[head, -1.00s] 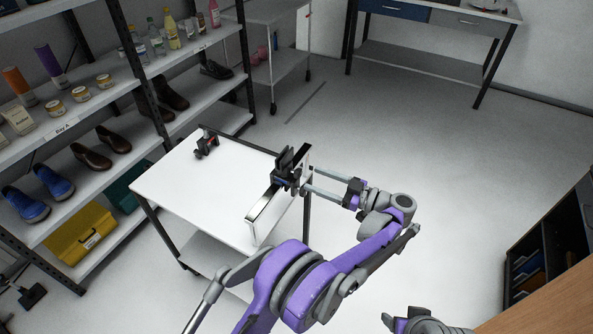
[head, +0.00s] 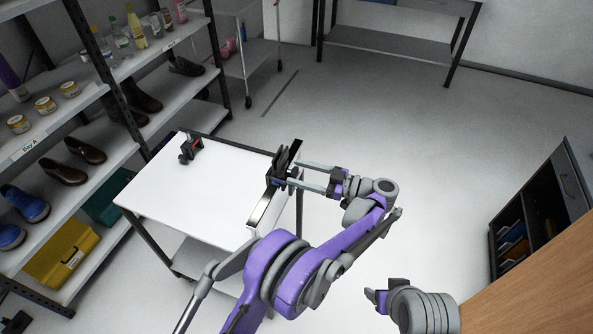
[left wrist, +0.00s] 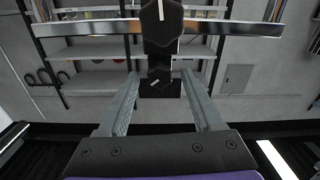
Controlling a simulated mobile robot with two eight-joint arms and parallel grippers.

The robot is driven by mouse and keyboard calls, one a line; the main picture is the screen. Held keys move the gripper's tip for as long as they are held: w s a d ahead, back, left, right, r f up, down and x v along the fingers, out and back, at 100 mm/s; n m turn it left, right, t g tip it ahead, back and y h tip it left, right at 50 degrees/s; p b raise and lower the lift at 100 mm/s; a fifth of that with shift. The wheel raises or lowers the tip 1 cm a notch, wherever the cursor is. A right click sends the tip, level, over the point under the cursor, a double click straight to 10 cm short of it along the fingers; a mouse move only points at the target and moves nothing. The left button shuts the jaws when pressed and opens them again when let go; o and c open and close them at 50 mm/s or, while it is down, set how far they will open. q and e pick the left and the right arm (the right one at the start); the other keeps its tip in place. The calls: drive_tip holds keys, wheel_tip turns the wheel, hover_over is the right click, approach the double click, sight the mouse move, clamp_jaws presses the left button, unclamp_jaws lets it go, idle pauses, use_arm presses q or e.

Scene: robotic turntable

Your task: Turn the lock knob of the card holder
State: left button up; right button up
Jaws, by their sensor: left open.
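The card holder is a black upright piece (head: 279,163) on a silver rail (head: 264,208) along the right edge of a white table. In the left wrist view the rail (left wrist: 85,28) runs across the top, with the black piece (left wrist: 162,28) at its middle. Below it is a small dark knob-like part (left wrist: 160,72), which I take to be the lock knob. My left gripper (head: 297,174) reaches it from the right. Its fingers are open, one on each side of the dark part, with gaps visible in the left wrist view (left wrist: 158,77).
The white table (head: 205,190) is mostly bare, with a small black-and-red clamp-like object (head: 190,148) at its far left. Shelves with shoes and bottles stand at the left. A dark cabinet (head: 545,205) stands at the right. The floor between is clear.

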use_arm(q)
drive_tip(key=shift+c, duration=0.4)
clamp_jaws()
drive_tip(key=shift+n+b, duration=0.35)
drive_tip(key=shift+n, duration=0.05)
drive_tip(key=shift+f+n+b, duration=0.1)
drive_tip(key=shift+n+b, duration=0.85)
drive_tip(key=shift+n, duration=0.35)
drive_tip(key=shift+s+n+b, duration=0.1)
drive_tip(key=shift+n+b, duration=0.55)
drive_tip(key=shift+n, duration=1.05)
